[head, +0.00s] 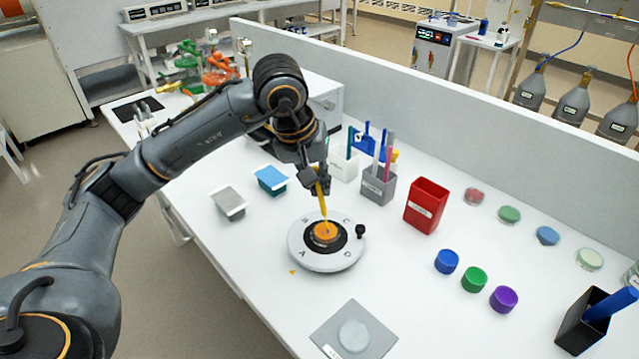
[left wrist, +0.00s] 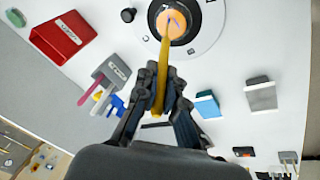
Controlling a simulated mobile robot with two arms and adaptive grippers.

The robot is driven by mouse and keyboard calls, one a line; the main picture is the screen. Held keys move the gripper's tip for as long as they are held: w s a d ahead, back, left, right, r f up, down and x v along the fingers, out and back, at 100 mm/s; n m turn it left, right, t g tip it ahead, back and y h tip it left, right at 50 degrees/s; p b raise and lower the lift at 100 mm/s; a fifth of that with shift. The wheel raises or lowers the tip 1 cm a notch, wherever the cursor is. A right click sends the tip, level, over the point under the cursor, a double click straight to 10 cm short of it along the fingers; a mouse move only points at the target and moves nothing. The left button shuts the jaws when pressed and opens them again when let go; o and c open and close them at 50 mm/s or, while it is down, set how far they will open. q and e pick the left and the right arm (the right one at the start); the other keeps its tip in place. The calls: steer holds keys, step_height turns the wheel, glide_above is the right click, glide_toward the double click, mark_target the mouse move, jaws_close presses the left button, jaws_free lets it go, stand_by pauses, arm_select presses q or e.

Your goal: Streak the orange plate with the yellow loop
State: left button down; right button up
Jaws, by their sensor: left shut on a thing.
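My left gripper (head: 317,184) is shut on the yellow loop (head: 323,204) and holds it nearly upright, tip down. The loop's tip is at the orange plate (head: 318,238); I cannot tell whether it touches. The plate sits in the black centre of a white lettered turntable (head: 302,258) with a black knob. In the left wrist view the loop (left wrist: 163,62) runs from between the fingers (left wrist: 158,92) to the orange plate (left wrist: 180,29), where a thin dark purplish mark shows. My right gripper is out of view.
A grey holder (head: 378,186) with coloured sticks and a red bin (head: 427,205) stand behind the turntable. Blue (head: 447,261), green (head: 474,279) and purple (head: 503,299) lids lie to the right. A clear dish on a grey mat (head: 378,320) lies in front.

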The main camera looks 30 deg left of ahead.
arm_select(q)
steer(key=shift+w+a+b, duration=0.25)
steer(key=shift+a+b, duration=0.1)
steer(key=shift+a, duration=0.25)
steer(key=shift+w+a+b, duration=0.2)
steer(key=shift+a+b, duration=0.15)
steer(key=shift+a, duration=0.2)
stand_by(0.9)
steer(key=shift+w+d, duration=0.2)
steer(key=shift+w, duration=0.15)
stand_by(0.5)
steer(key=shift+s+d+b, duration=0.25)
steer(key=shift+d, duration=0.5)
steer(key=shift+s+d+b, duration=0.2)
steer(key=shift+d, duration=0.55)
stand_by(1.4)
steer(key=shift+r+p, duration=1.8)
steer(key=shift+r, duration=1.2)
